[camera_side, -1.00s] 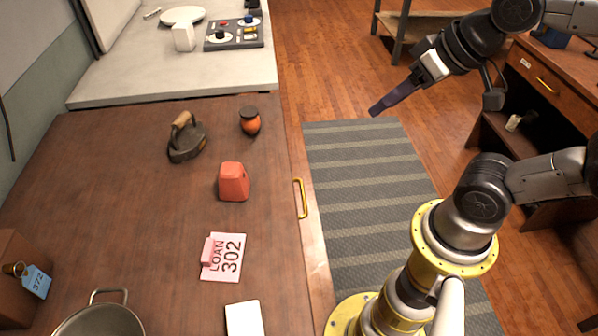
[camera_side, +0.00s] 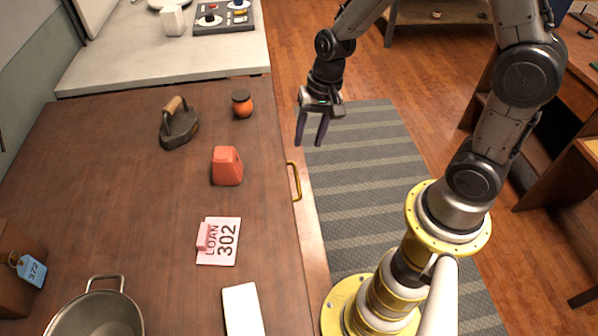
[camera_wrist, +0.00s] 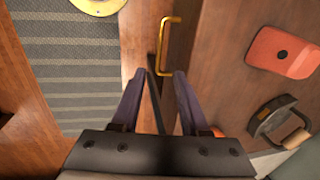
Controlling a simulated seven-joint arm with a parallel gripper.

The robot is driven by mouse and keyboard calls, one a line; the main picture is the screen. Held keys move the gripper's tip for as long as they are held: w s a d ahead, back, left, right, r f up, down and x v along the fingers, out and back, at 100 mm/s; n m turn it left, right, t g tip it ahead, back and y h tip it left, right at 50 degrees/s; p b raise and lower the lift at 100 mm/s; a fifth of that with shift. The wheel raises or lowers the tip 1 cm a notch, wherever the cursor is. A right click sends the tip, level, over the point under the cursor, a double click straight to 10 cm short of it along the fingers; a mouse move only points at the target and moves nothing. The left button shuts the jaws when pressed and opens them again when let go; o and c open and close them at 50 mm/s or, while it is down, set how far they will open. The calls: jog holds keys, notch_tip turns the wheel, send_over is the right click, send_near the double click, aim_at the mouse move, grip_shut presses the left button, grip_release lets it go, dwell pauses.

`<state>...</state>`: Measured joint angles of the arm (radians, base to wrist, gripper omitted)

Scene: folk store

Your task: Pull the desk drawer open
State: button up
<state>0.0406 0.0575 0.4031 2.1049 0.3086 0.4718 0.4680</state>
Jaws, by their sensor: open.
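The wooden desk (camera_side: 130,215) has a drawer front along its right edge with a gold bar handle (camera_side: 294,181). The drawer front looks flush with the desk in the side view. My gripper (camera_side: 310,143) points down beside the desk's right edge, up and behind the handle in the picture. Its two dark fingers are apart and empty. In the wrist view the handle (camera_wrist: 163,45) lies beyond the fingertips of my gripper (camera_wrist: 157,75), roughly between their lines, with a gap. I see no contact with the handle.
On the desk are a flat iron (camera_side: 178,125), an orange-brown pot (camera_side: 242,104), a red block-like object (camera_side: 227,166), a pink loan card (camera_side: 219,242), a white block (camera_side: 243,310) and a metal pan (camera_side: 98,315). A striped rug (camera_side: 365,190) covers the floor right of the desk.

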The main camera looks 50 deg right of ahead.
aim_at(297, 179)
jog(key=f, duration=0.4)
jog(key=w+a+f, duration=0.1)
jog(key=f, duration=0.7)
jog(key=shift+w+a+f, duration=0.2)
jog(key=shift+w+a, duration=0.1)
jog(key=shift+a, duration=0.05)
grip_shut()
dwell(0.9)
